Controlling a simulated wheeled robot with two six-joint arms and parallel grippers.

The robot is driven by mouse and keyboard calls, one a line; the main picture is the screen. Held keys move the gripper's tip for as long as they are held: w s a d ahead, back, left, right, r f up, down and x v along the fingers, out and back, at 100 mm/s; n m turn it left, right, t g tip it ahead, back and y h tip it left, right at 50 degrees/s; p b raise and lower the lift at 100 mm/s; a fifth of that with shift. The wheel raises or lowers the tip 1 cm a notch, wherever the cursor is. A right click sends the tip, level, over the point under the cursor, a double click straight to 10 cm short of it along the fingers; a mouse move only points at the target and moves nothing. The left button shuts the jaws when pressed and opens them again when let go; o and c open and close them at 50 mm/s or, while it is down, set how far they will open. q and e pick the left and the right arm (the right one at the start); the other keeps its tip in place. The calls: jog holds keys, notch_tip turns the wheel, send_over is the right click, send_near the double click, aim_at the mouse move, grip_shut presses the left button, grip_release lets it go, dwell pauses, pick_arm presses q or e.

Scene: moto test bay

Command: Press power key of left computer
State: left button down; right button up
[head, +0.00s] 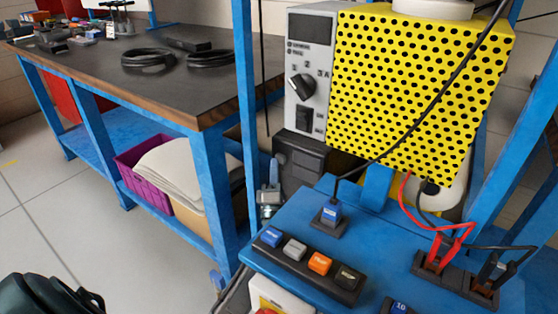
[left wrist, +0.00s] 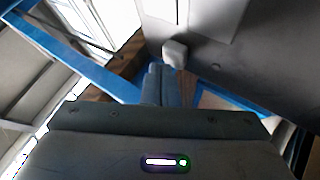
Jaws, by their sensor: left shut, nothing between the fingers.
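In the left wrist view my left gripper (left wrist: 155,72) is shut and empty, its two grey fingers together at the picture's centre. A pale grey panel (left wrist: 228,62) fills the upper right there, close to the fingertips. A small white rounded knob or key (left wrist: 175,53) stands out from it, just above and right of the fingertips. I cannot tell whether they touch it. I cannot make out for sure which thing this panel belongs to. In the head view my left fingertips are not clearly seen, and no power key of a computer can be made out. My right gripper is not in view.
A blue stand (head: 375,240) carries a row of push keys (head: 308,262) and red-cabled sockets. Above are a grey switch panel (head: 308,75) and a yellow perforated cover (head: 415,85). A dark-topped workbench (head: 105,65) stands left, with cable coils on top. Tiled floor at left looks clear.

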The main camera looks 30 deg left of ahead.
pick_arm(q)
jog(key=shift+w, duration=0.45)
dwell(0.3)
jog(key=shift+s, duration=0.2)
jog(key=shift+s+p, duration=0.3)
jog(key=shift+s, duration=0.4)
jog(key=s+p, duration=0.1)
jog(key=s, duration=0.4)
jog(key=shift+a+p, duration=0.2)
jog(key=shift+p, duration=0.1)
dwell(0.8)
